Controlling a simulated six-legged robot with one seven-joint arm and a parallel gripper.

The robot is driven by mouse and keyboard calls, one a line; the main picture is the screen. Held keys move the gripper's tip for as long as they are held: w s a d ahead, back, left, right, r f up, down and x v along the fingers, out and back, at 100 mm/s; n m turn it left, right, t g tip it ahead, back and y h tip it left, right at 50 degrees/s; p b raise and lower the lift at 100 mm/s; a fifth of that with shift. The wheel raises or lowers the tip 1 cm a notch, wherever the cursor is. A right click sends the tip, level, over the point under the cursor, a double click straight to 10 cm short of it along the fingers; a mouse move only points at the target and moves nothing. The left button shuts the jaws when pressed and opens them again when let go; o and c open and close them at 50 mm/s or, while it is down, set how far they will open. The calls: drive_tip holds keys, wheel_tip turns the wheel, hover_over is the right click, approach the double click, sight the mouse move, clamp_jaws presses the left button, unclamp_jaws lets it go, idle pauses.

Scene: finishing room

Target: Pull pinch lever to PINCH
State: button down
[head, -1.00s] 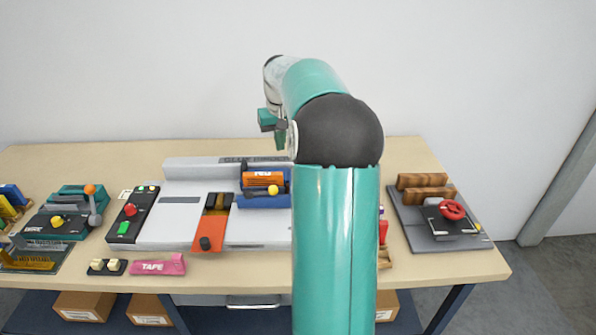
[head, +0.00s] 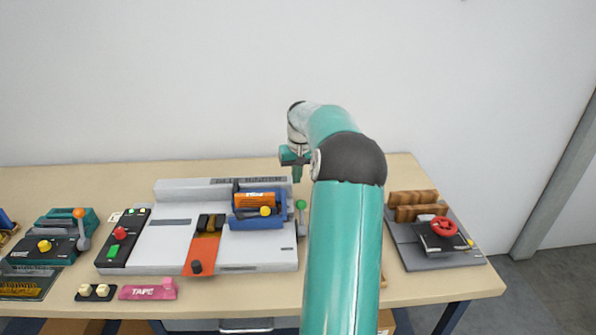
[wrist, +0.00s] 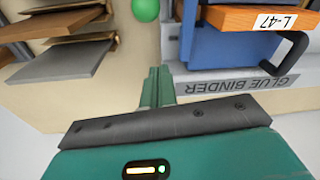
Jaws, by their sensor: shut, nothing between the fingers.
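The pinch lever, as far as I can tell, is the one with a green ball knob (head: 301,204) at the right end of the grey glue binder (head: 180,252). The knob also shows at the top edge of the wrist view (wrist: 145,9); its stem is not clear there. My gripper (head: 297,179) hangs behind the knob in the head view, above the binder's back right end. In the wrist view my gripper's fingers (wrist: 158,74) are shut and empty, pointing toward the knob and apart from it in the picture. I cannot read a PINCH mark.
A blue clamp (head: 257,223) with an orange block (head: 256,199) and yellow knob sits left of the lever. A grey-based press with a red wheel (head: 444,227) and wooden boards stands right. A teal device with an orange-knobbed lever (head: 80,214) is far left.

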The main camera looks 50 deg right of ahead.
sight(301, 218)
drive_tip(key=f, duration=0.1)
drive_tip(key=s+a+f, duration=0.1)
drive_tip(key=f, duration=0.1)
drive_tip(key=s+a+f, duration=0.1)
drive_tip(key=shift+s+a+f, duration=0.1)
drive_tip(key=shift+s+f, duration=0.1)
drive_tip(key=shift+f, duration=0.05)
idle(0.5)
drive_tip(key=shift+s+a+r+h, duration=0.2)
drive_tip(key=shift+a+h, duration=0.05)
drive_tip(key=shift+h, duration=0.05)
